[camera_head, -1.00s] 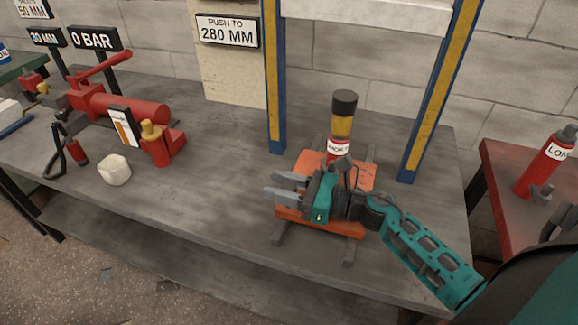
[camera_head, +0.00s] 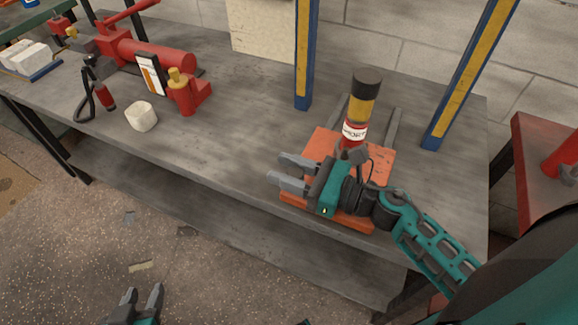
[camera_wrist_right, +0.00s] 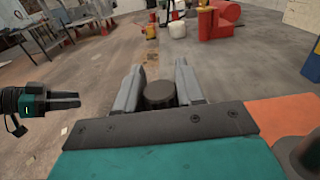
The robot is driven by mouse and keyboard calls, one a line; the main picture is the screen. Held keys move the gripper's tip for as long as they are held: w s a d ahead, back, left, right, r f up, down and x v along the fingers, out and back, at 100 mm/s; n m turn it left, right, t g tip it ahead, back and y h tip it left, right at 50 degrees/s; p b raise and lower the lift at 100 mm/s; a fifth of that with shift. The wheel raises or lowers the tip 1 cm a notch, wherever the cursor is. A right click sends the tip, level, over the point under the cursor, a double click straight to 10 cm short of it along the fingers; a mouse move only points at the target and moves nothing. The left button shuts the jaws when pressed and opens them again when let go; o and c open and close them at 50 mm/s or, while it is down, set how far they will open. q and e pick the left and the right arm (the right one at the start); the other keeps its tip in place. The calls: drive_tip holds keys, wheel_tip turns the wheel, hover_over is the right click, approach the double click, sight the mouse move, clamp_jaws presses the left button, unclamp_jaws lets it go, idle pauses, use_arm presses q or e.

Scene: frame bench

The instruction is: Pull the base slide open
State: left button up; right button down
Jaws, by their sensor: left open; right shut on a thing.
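The base slide is an orange plate (camera_head: 378,160) on two dark rails (camera_head: 393,128), which show behind it. Its front edge is near the bench's front edge. A cylinder (camera_head: 361,105) with a black cap, amber middle and red labelled base stands on it. My right gripper (camera_head: 286,172) lies over the plate, fingers pointing left. In the right wrist view its fingers are shut around a dark round knob (camera_wrist_right: 158,94); the head view hides the knob. My left gripper (camera_head: 140,300) is open and empty in front of the bench; it also shows in the right wrist view (camera_wrist_right: 75,100).
Blue and yellow posts (camera_head: 305,60) of a frame stand behind the slide. A red pump (camera_head: 150,52), a red bottle-like part with a yellow top (camera_head: 182,92) and a white block (camera_head: 141,116) are at the left. The bench middle (camera_head: 230,120) is clear.

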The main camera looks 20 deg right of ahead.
drive_tip(key=c, duration=0.8)
unclamp_jaws()
drive_tip(key=shift+s+d, duration=0.1)
drive_tip(key=shift+s+d, duration=0.2)
drive_tip(key=b+v, duration=0.1)
drive_tip(key=v, duration=1.1)
drive_tip(key=shift+b, duration=0.4)
use_arm(q)
drive_tip(key=shift+w+d+f, duration=0.2)
drive_tip(key=shift+d, duration=0.2)
drive_tip(key=shift+a+f, duration=0.1)
